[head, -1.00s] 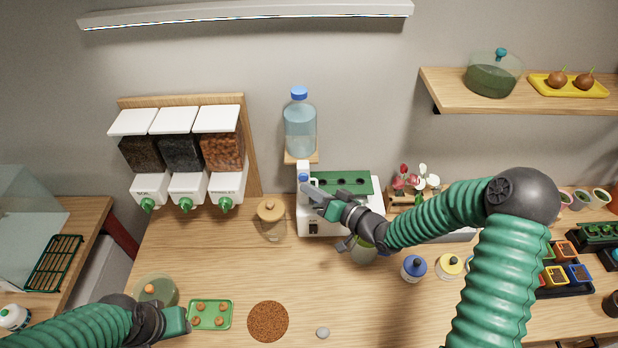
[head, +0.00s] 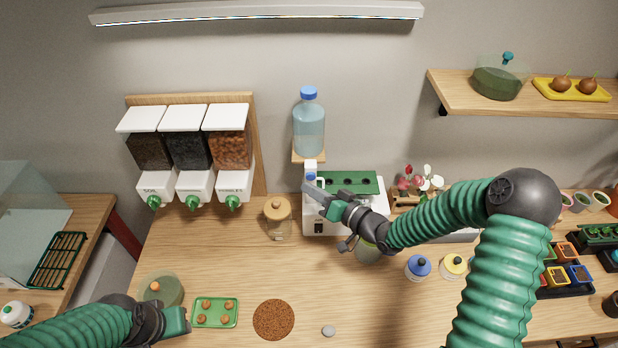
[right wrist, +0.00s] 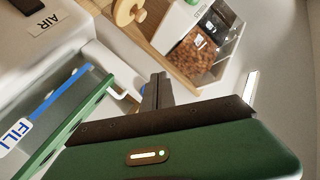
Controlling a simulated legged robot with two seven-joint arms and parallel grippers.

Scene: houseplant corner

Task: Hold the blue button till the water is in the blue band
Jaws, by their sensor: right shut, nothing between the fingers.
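A clear bottle (head: 309,132) with a blue cap and pale blue water stands on a small wall ledge. Below it is a white machine (head: 318,227) with a green top tray. A small blue button (head: 311,177) shows on the white part under the bottle. My right gripper (head: 306,186) is shut and empty, its tips close to the button; contact cannot be told. In the right wrist view its fingers (right wrist: 156,93) show by a white bent piece, with a blue band (right wrist: 62,90) and FILL label at left. The water level against the band is not clear. My left gripper (head: 178,321) is low at left, its jaws unclear.
A corked jar (head: 278,220) stands left of the machine. A green tray (head: 215,312) with small brown items lies beside my left gripper. A round brown mat (head: 273,320) and grey stone (head: 328,331) lie in front. Blue-topped (head: 418,268) and yellow-topped (head: 454,265) bottles stand at right.

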